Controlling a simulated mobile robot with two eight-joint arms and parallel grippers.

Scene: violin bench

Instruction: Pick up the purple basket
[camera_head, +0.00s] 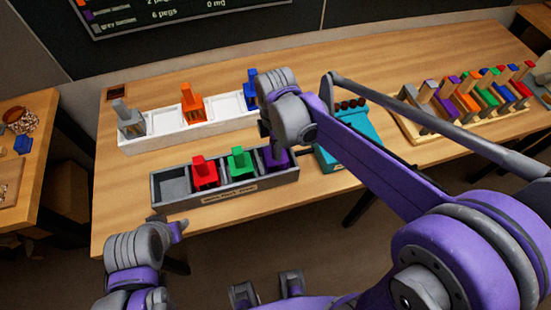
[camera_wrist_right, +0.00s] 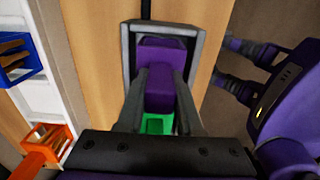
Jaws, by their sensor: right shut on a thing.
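The purple basket (camera_head: 280,160) sits at the right end of a long grey divided box (camera_head: 226,198) on the bench. My right gripper (camera_wrist_right: 160,92) is shut on it in the right wrist view, with a finger on each side of the purple block (camera_wrist_right: 160,84). The basket's lower part is hidden by the box wall and gripper. In the head view my right arm covers part of it. My left arm (camera_head: 138,250) shows at the lower left, away from the basket; its fingers are not clear.
A red basket (camera_head: 204,173) and a green basket (camera_head: 241,162) stand in the same box; its left compartment is empty. A white tray (camera_head: 150,140) behind holds grey, orange (camera_head: 193,104) and blue (camera_head: 251,90) baskets. A teal box (camera_head: 346,150) and a wooden rack (camera_head: 432,132) stand right.

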